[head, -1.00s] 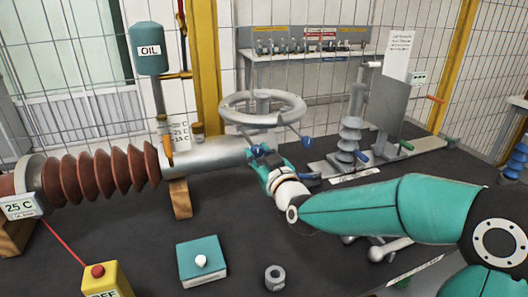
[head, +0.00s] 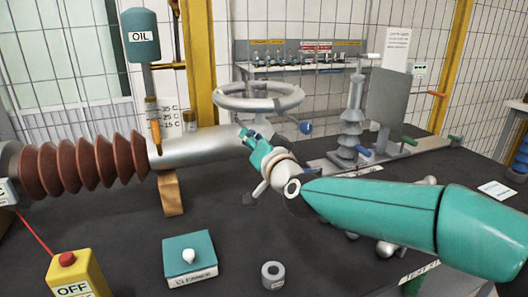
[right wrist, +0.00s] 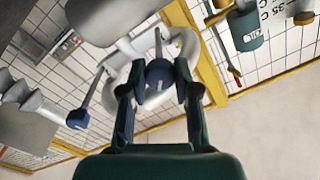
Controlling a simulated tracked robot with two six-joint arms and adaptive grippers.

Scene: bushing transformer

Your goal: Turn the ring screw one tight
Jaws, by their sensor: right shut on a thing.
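The grey ring (head: 258,104) sits above the grey end of the bushing, at the middle of the head view. Two screws with blue knobs hang from it. My right gripper (head: 249,137) is at the knob on the ring's near side. In the right wrist view its fingers are shut around this blue knob (right wrist: 159,76), with the thin rod rising from it. The other blue knob (head: 306,127) hangs free to the right and also shows in the right wrist view (right wrist: 78,119). Which one is screw one, and how tight it is, I cannot tell. My left gripper is out of view.
The ribbed brown bushing (head: 85,168) lies at the left on a wooden support (head: 171,192). A teal cleaner box (head: 189,259), a yellow OFF box (head: 76,276) and a grey nut (head: 273,275) stand in front. The dark table between them is clear.

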